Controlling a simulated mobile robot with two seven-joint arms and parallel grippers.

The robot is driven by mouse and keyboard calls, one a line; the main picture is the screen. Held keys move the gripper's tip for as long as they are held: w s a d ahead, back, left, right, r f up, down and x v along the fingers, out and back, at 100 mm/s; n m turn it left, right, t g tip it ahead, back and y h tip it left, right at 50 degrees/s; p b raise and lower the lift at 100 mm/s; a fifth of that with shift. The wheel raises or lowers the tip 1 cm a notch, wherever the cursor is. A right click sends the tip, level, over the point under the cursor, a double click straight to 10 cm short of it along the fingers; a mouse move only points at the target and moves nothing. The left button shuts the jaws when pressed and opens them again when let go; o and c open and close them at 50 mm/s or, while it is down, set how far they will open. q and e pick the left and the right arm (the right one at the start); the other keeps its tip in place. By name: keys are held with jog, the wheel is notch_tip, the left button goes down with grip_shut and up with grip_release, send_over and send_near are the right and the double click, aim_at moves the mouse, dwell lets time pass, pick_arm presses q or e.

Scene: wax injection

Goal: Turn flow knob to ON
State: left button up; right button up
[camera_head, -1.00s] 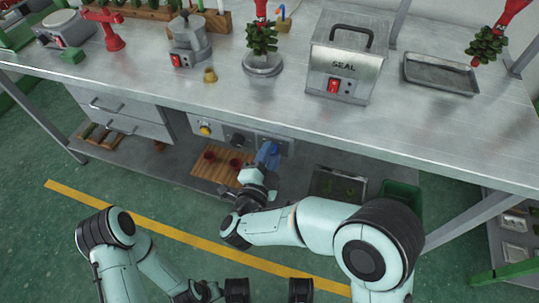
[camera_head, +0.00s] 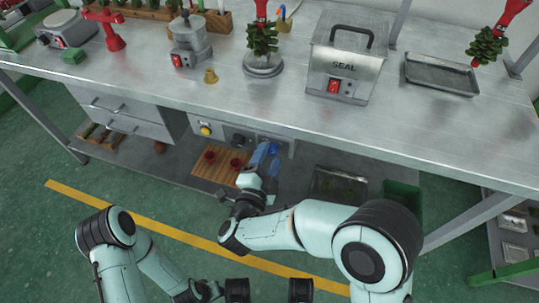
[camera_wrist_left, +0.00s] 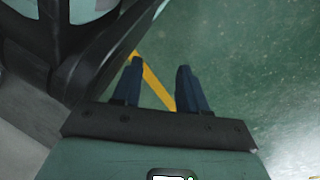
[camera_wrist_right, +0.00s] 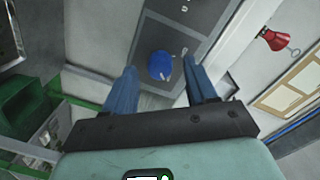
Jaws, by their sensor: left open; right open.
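The blue flow knob (camera_wrist_right: 160,66) sits on a dark grey panel (camera_wrist_right: 205,18) in the right wrist view. My right gripper (camera_wrist_right: 162,72) is open, with its two blue fingers on either side of the knob in that picture; I cannot tell whether they touch it. In the head view my right gripper (camera_head: 262,158) reaches up to the control panel under the table's front edge and mostly hides the knob. The markings by the knob are too small to read. My left gripper (camera_wrist_left: 160,72) is open and empty above the green floor.
The steel table (camera_head: 420,125) overhangs the panel. Left of the knob are a yellow button (camera_head: 205,130) and a dark round control (camera_head: 239,139). Below, a wooden board (camera_head: 215,174) holds red pieces. A dark tray (camera_head: 340,187) and a green bin (camera_head: 402,195) stand to the right.

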pick_arm(q)
jog(key=shift+t, duration=0.8)
jog(key=w+r, duration=0.1)
jog(key=w+r+p, duration=0.2)
jog(key=w, duration=0.1)
jog(key=shift+w+d+r, duration=0.1)
jog(key=shift+d+r, duration=0.15)
jog(key=shift+d, duration=0.05)
pick_arm(e)
jog(key=v, duration=1.2)
jog(key=shift+s, duration=0.15)
